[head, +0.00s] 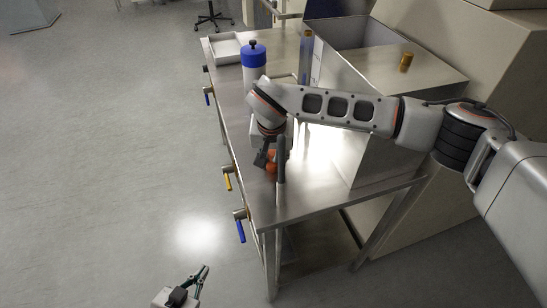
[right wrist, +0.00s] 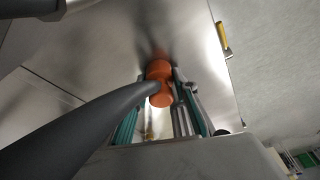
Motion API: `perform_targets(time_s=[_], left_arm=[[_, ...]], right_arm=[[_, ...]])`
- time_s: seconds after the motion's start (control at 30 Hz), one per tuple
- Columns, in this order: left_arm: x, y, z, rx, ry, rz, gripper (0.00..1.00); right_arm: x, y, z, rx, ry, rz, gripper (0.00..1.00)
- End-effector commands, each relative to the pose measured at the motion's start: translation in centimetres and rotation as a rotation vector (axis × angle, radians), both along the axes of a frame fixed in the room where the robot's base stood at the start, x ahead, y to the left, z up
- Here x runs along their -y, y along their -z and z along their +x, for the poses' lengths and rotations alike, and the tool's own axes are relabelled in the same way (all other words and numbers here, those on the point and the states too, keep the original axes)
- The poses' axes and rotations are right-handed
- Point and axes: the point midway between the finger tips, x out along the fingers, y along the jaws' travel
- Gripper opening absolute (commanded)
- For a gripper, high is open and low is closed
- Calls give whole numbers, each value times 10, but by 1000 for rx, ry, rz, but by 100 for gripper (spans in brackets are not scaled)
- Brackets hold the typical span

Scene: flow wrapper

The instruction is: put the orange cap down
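The orange cap (head: 271,166) is at the near part of the steel table, low over its top, partly hidden by my right gripper and a grey upright bar. In the right wrist view the orange cap (right wrist: 159,88) sits between the fingertips of my right gripper (right wrist: 162,76), which look closed on its sides. I cannot tell whether the cap touches the steel surface. My right gripper (head: 266,160) points down at the table in the head view. My left gripper (head: 199,280) is low at the bottom, off the table, with its fingers apart and empty.
A grey bar (head: 281,160) stands close beside the right gripper; a dark bar (right wrist: 100,115) crosses the right wrist view. A blue-capped white bottle (head: 254,62) and white tray (head: 226,49) stand farther back. A steel housing (head: 385,150) is at right. Coloured handles line the table's left edge.

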Motion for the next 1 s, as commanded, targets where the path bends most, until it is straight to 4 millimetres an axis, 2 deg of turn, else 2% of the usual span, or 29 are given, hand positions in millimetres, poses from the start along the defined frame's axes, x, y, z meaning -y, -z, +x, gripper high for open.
perform_targets(time_s=[0.47, 0.57, 1.0], left_arm=[[0, -2, 0, 1, 0, 0, 0], [0, -2, 0, 1, 0, 0, 0], [0, -2, 0, -1, 0, 0, 0]], right_arm=[[0, -6, 0, 1, -1, 1, 44], [-1, -17, -2, 3, -2, 0, 44], [-1, -98, -25, 3, -1, -1, 44]])
